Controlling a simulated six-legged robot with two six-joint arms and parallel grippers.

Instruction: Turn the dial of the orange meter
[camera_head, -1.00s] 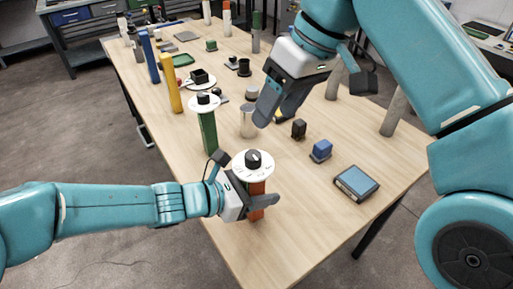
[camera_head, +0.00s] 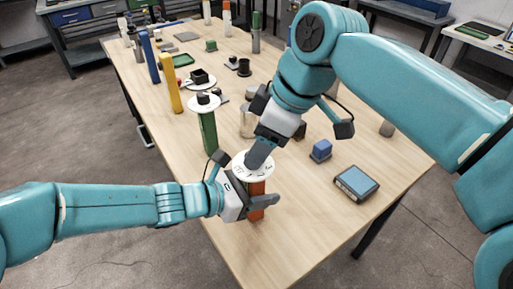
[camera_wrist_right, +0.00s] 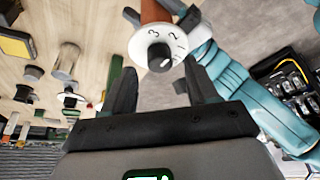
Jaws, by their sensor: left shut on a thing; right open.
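The orange meter is an upright orange post (camera_head: 257,190) topped by a white numbered disc (camera_head: 241,168). My left gripper (camera_head: 258,203) is shut around the post below the disc. My right gripper (camera_head: 258,157) is open and points down over the disc, hiding the dial knob in the head view. In the right wrist view the black knob (camera_wrist_right: 160,57) sits on the white disc (camera_wrist_right: 148,42), with digits beside it. The knob shows between and beyond the two open fingers (camera_wrist_right: 162,75). I cannot tell whether they touch it.
A green post with a white disc (camera_head: 208,130) stands just behind. A yellow post (camera_head: 170,90) and a blue post (camera_head: 150,58) stand farther back. A blue block (camera_head: 321,150) and a blue-topped box (camera_head: 357,182) lie to the right. The table's front end is clear.

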